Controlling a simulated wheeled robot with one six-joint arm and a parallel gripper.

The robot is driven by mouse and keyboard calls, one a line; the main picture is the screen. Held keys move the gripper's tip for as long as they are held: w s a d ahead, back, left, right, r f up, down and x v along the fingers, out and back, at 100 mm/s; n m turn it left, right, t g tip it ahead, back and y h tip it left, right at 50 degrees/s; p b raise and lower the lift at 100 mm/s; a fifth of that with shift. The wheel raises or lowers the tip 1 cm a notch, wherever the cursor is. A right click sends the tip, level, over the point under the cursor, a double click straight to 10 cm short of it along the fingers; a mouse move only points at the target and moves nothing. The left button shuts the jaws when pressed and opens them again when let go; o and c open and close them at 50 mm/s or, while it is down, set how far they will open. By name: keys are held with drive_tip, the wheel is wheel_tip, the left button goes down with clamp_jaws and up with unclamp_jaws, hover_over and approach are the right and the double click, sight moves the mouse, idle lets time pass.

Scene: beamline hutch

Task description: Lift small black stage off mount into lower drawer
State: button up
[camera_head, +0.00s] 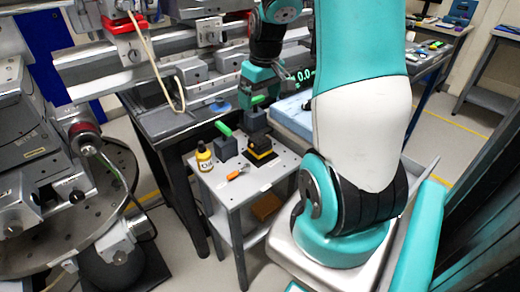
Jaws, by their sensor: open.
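A small black stage (262,146) with a yellow layer sits on a dark base on the small grey table (236,193); I take this base to be its mount. My gripper (257,98) hangs from the teal wrist, above and behind the stage. The fingertips are small and partly lost against that block. I cannot make out a lower drawer in this view.
A second green-handled grey block (226,145), a yellow bottle (204,157) and an orange-handled tool (238,173) stand or lie near the stage. A brown item (266,207) is on the shelf below. Beamline rails (185,55) run behind; a round perforated plate (75,190) is at left.

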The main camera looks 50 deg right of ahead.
wheel_tip(320, 180, down, 2)
drive_tip(key=d+f, duration=0.1)
drive_tip(key=d, duration=0.1)
approach(260, 139)
wheel_tip(260, 139, down, 5)
drive_tip(key=shift+s+a+f+b, duration=0.1)
drive_tip(key=shift+s+a+b, duration=0.1)
drive_tip(key=shift+b, duration=0.25)
drive_tip(key=shift+m, duration=0.3)
drive_tip(key=shift+w+d+f, duration=0.1)
drive_tip(key=shift+w+f, duration=0.15)
drive_tip(key=shift+f, duration=0.7)
drive_tip(key=shift+w+f, duration=0.3)
drive_tip(key=shift+f, duration=0.65)
drive_tip(key=shift+w+d+f, duration=0.1)
drive_tip(key=shift+w+f, duration=0.15)
drive_tip(key=shift+f, duration=0.7)
drive_tip(key=c, duration=1.2)
drive_tip(key=shift+r, duration=0.1)
